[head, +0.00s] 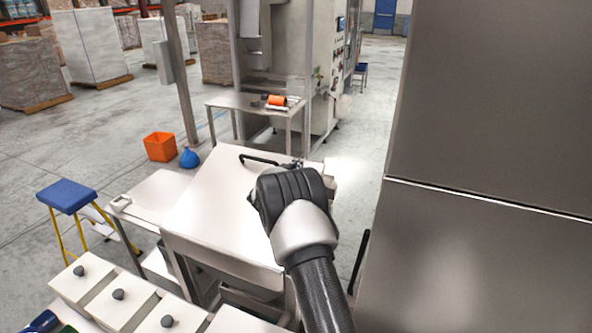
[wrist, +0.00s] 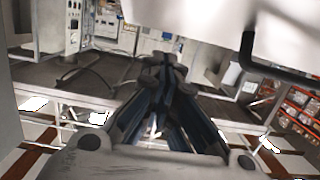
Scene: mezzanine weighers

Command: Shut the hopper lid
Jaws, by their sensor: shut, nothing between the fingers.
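A pale, flat hopper lid (head: 215,205) fills the middle of the head view. A black bar handle (head: 258,159) stands at its far edge. In the wrist view the black handle (wrist: 272,68) hangs at the upper right, against a pale surface. My gripper (wrist: 166,62) is shut and empty, its fingertips together left of the handle and apart from it. In the head view my wrist hides most of the gripper and part of the lid's right side. I cannot tell how far the lid is open.
A tall grey steel cabinet (head: 490,130) stands close on the right. Pale boxes with dark knobs (head: 118,294) are at the lower left. A blue-topped step stool (head: 66,196), an orange bin (head: 160,147) and a side table (head: 250,103) stand beyond, with open floor between them.

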